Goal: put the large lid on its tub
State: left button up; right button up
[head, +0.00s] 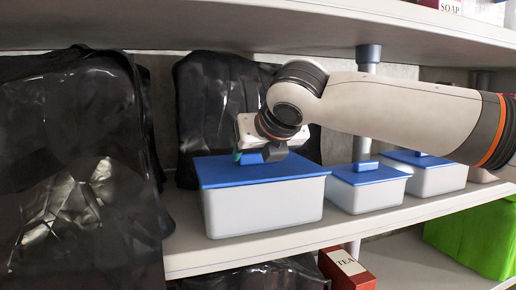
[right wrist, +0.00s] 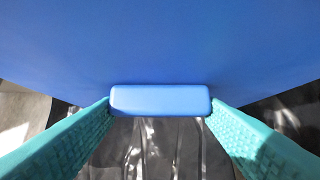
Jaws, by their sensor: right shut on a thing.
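The large lid (head: 225,174) is blue and flat, with a block handle (right wrist: 160,100). It lies level over the white large tub (head: 264,210), lined up with its rim, and I see no gap between them in the head view. My right gripper (head: 262,156) comes down from above and is shut on the handle. In the right wrist view its teal fingers (right wrist: 160,112) are on either side of the handle, and the blue lid fills the upper part. The tub's far side is hidden. My left gripper is not in view.
Two smaller white tubs with blue lids, the nearer one (head: 366,194) and the farther one (head: 437,179), stand to the right on the shelf (head: 290,240). Black bags (head: 75,170) crowd the left and back. An upper shelf (head: 250,25) hangs close above my arm.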

jog(key=shift+f, duration=0.15)
dwell(0.4)
jog(key=o, duration=1.1)
